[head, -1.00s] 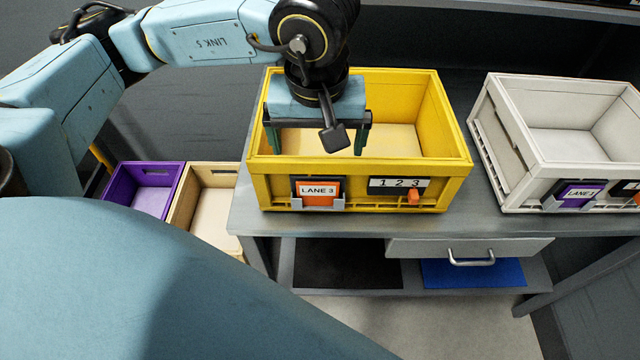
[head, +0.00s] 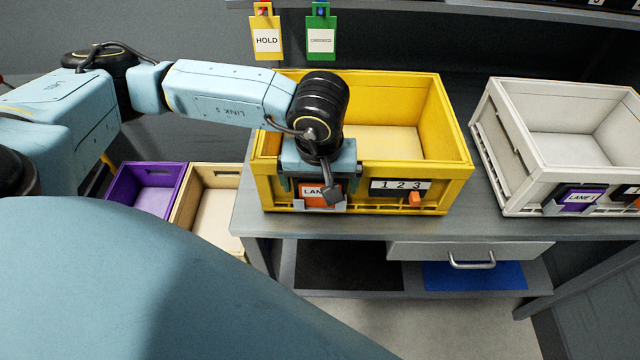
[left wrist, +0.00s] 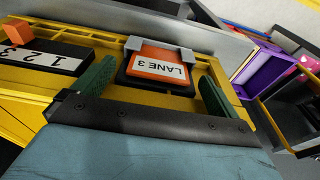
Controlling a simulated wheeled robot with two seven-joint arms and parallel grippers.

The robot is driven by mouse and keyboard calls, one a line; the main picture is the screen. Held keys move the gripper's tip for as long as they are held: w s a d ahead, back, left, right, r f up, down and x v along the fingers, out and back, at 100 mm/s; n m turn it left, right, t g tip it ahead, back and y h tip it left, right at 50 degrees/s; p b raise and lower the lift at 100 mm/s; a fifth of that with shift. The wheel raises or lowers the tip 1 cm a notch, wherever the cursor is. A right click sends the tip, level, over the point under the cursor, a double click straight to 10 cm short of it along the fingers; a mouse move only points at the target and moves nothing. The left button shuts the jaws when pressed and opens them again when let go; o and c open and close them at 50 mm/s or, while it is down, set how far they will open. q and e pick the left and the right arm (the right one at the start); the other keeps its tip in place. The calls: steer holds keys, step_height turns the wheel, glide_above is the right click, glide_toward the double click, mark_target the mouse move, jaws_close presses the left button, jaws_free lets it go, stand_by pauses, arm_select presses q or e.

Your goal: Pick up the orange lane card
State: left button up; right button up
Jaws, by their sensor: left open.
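The orange lane card (head: 309,190), labelled LANE 3, sits in a grey holder on the front of the yellow crate (head: 440,196). My left gripper (head: 317,190) is in front of the card and partly hides it in the head view. In the left wrist view the card (left wrist: 160,54) lies between the two green fingers (left wrist: 156,90), which are open with a gap on each side of it. The card is still in its holder there. My right gripper is not in view.
A 1 2 3 strip with an orange slider (head: 415,197) is right of the card. A white crate (head: 510,180) with a purple lane card (head: 579,198) stands to the right. Purple (head: 125,190) and tan (head: 188,205) bins are low at left. HOLD (head: 266,38) and green (head: 320,38) tags hang behind.

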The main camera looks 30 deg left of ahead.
arm_select(q)
steer(key=c, duration=1.7)
steer(key=shift+r, duration=0.1)
